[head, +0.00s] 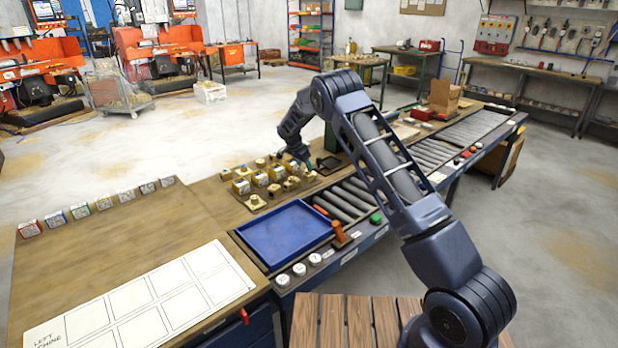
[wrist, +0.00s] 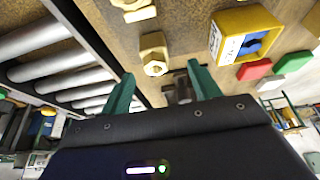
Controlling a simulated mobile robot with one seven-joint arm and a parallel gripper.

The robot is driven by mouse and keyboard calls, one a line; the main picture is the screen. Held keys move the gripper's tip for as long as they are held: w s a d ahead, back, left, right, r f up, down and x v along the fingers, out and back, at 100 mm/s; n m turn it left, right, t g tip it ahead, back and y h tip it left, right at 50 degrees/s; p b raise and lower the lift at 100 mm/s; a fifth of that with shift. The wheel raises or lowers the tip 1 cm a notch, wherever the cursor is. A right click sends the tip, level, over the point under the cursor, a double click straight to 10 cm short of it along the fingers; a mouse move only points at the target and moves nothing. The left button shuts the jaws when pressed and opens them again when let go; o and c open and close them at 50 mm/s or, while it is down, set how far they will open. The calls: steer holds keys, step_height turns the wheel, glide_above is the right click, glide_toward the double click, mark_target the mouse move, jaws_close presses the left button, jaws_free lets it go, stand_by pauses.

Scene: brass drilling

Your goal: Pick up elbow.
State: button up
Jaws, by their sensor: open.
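Several brass fittings (head: 255,201) and yellow bins (head: 241,187) stand on the wooden bench in the head view. They are too small there to tell which is the elbow. My gripper (head: 303,162) is low over the right side of this group, partly hidden by my arm. In the wrist view my gripper (wrist: 161,70) is open, with its teal fingers apart. A brass fitting with a hexagonal body (wrist: 154,54) lies just beyond the fingertips, apart from them. A dark brownish piece (wrist: 180,88) shows between the fingers near the right one; I cannot tell what it is.
Rollers (wrist: 45,70) lie to the left. A blue tray (head: 285,234) is in front of the fittings.

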mark_target(310, 174)
steer(key=shift+x, duration=1)
steer(key=shift+d+x, duration=0.25)
steer(key=shift+x, duration=1.05)
steer(key=shift+d+x, duration=0.25)
steer(key=shift+x, duration=1.1)
steer(key=shift+r, duration=0.2)
jaws_close()
